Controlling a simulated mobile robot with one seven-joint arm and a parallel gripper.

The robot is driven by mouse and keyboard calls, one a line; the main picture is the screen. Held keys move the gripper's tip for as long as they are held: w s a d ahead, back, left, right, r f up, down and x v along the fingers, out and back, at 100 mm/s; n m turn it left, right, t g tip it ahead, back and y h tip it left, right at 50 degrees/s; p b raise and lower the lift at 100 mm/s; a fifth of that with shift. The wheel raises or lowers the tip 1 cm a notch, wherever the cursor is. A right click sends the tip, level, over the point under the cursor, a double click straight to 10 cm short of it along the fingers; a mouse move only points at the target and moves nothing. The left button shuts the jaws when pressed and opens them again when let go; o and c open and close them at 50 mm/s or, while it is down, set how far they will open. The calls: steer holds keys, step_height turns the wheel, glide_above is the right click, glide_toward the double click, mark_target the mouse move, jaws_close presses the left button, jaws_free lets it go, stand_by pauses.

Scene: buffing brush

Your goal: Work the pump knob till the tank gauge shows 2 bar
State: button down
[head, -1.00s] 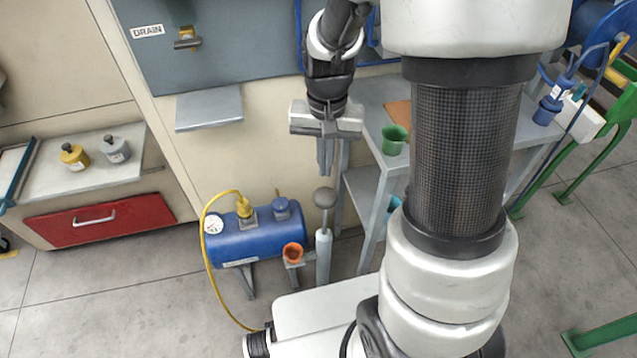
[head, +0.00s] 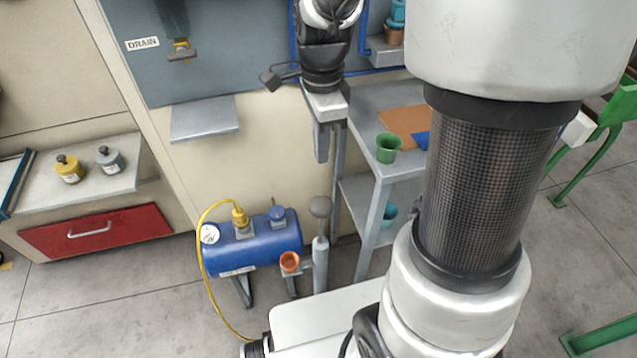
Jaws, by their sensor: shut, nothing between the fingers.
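The blue tank (head: 252,254) stands low by the cream wall, on legs. Its round white gauge (head: 210,234) sits at the left end; the needle is too small to read. The pump knob (head: 320,206) is a grey ball on top of the upright pump (head: 320,262), just right of the tank. My gripper (head: 322,160) hangs above the knob, fingers pointing down, shut and empty. In the picture there is a gap between the fingertips and the knob.
A grey bench (head: 377,177) with a green cup (head: 388,148) stands right of my gripper. A yellow hose (head: 202,285) loops left of the tank. A grey shelf (head: 205,120) juts out at upper left.

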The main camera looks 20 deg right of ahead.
step_height(320, 180, down, 14)
steer(key=b, duration=0.3)
steer(key=shift+b, duration=0.35)
step_height(320, 180, down, 10)
steer(key=b, duration=0.5)
steer(key=shift+r, duration=0.25)
steer(key=shift+s+f, duration=0.1)
steer(key=shift+f, duration=0.05)
step_height(320, 180, up, 15)
steer(key=p, duration=0.6)
glide_above(321, 202)
steer(key=shift+f, duration=0.2)
stand_by(1.4)
